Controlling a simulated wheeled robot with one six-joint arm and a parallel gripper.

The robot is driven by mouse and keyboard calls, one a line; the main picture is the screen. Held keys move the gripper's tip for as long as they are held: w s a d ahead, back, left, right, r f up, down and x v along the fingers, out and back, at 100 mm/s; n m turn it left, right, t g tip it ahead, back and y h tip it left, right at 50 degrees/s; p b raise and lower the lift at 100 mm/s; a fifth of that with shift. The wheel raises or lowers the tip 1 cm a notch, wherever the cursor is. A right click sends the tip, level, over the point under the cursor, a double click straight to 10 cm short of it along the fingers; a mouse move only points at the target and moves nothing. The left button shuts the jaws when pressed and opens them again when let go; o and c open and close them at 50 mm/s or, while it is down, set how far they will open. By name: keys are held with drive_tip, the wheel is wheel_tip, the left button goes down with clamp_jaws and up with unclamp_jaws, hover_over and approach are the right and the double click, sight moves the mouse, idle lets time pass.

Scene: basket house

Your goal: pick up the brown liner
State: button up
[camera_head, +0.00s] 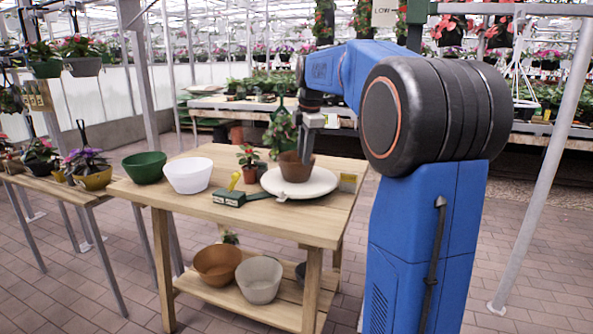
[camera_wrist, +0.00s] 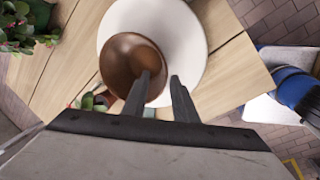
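A brown liner (camera_head: 296,171), shaped like a bowl, stands upright on a round white turntable-like disc (camera_head: 325,184) on the wooden table. My gripper (camera_head: 305,156) points down at the right part of the liner. In the wrist view the liner (camera_wrist: 117,62) lies left of centre on the white disc (camera_wrist: 190,30). There my gripper (camera_wrist: 161,78) has its two fingers apart. The left finger is over the liner's inside and the right one is outside its rim, over the disc. Whether either finger touches the wall cannot be told.
A white bowl (camera_head: 188,177) and a green bowl (camera_head: 144,168) stand on the table's left. A small potted plant (camera_head: 248,163) and a dark green box (camera_head: 229,198) sit near the disc. An orange-brown bowl (camera_head: 216,264) and a grey bowl (camera_head: 259,280) are on the lower shelf.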

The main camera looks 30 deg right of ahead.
sight(302, 167)
drive_tip(key=shift+s+a+x, duration=0.15)
drive_tip(key=shift+x, duration=1.2)
drive_tip(key=shift+s+a+x, duration=0.15)
drive_tip(key=shift+x, duration=1.2)
drive_tip(key=shift+f, duration=0.1)
drive_tip(key=shift+c, duration=0.6)
clamp_jaws()
